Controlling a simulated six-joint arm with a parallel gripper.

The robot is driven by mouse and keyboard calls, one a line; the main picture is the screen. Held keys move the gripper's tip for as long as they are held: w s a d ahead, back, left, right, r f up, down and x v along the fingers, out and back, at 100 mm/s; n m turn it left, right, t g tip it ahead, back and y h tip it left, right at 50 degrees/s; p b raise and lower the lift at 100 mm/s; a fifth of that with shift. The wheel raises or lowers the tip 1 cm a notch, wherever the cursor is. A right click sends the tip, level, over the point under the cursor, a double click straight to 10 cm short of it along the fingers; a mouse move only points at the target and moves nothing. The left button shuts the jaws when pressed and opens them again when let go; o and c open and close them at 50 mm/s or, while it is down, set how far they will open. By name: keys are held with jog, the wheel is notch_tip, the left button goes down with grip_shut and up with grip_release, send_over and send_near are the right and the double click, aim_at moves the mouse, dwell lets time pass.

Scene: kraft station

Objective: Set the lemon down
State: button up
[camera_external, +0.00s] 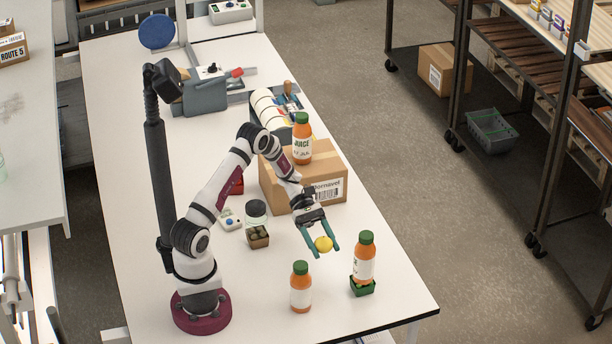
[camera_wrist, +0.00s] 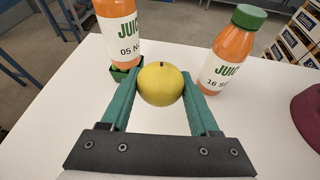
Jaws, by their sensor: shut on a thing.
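The yellow lemon (camera_external: 323,244) is between the green fingers of my gripper (camera_external: 322,250), which is shut on it. In the wrist view the lemon (camera_wrist: 160,84) sits between the fingertips of my gripper (camera_wrist: 160,92), with a finger at each side. The lemon is over the white table, near its front end. I cannot tell whether it touches the tabletop.
An orange juice bottle (camera_external: 301,288) stands on the table (camera_external: 400,290) near the lemon. Another bottle (camera_external: 364,258) stands in a small green tray (camera_external: 362,287). A cardboard box (camera_external: 328,192) with a juice bottle (camera_external: 302,140) on top stands behind. A small brown container (camera_external: 258,238) is left of my gripper.

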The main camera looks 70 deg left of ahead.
aim_at(323, 274)
notch_tip(323, 274, down, 8)
jog(key=shift+f, duration=0.1)
jog(key=shift+f, duration=0.2)
jog(key=o, duration=1.4)
